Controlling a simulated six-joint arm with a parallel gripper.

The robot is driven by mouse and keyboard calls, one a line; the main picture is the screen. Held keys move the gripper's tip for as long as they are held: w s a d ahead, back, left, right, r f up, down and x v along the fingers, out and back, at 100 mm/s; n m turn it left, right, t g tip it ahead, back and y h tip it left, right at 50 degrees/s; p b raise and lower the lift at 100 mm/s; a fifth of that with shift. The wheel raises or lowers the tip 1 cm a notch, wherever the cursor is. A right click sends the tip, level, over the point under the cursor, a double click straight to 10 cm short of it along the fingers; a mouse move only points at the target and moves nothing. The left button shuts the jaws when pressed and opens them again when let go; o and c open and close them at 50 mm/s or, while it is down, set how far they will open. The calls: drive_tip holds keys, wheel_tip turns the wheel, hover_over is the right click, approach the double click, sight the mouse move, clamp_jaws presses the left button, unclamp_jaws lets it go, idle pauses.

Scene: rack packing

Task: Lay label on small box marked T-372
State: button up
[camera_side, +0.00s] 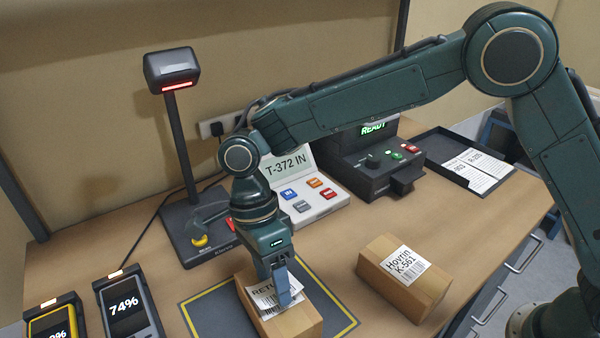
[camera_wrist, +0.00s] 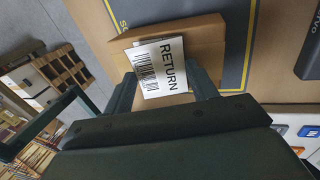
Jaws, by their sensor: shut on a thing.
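A white label (camera_wrist: 158,66) printed RETURN with a barcode is held between the fingers of my gripper (camera_side: 284,288). The label also shows in the side view (camera_side: 262,294), partly covered by the fingers. My gripper points down over a small brown box (camera_side: 292,322). In the wrist view the box (camera_wrist: 205,45) lies behind the label. The label is over the box's top; I cannot tell whether it touches. No T-372 marking is readable on this box.
The box stands on a grey mat (camera_side: 335,312) with a yellow border. A second box (camera_side: 420,293) marked Hoyrin K-561 is to its right. A scanner on a post (camera_side: 178,130), a label printer (camera_side: 365,165), two handhelds at left and a black tray (camera_side: 440,152) stand around.

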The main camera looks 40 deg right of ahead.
drive_tip(key=shift+s+f, duration=0.1)
drive_tip(key=shift+s, duration=1.45)
drive_tip(key=o, duration=0.7)
drive_tip(key=shift+f, duration=0.1)
drive_tip(key=shift+w, duration=0.1)
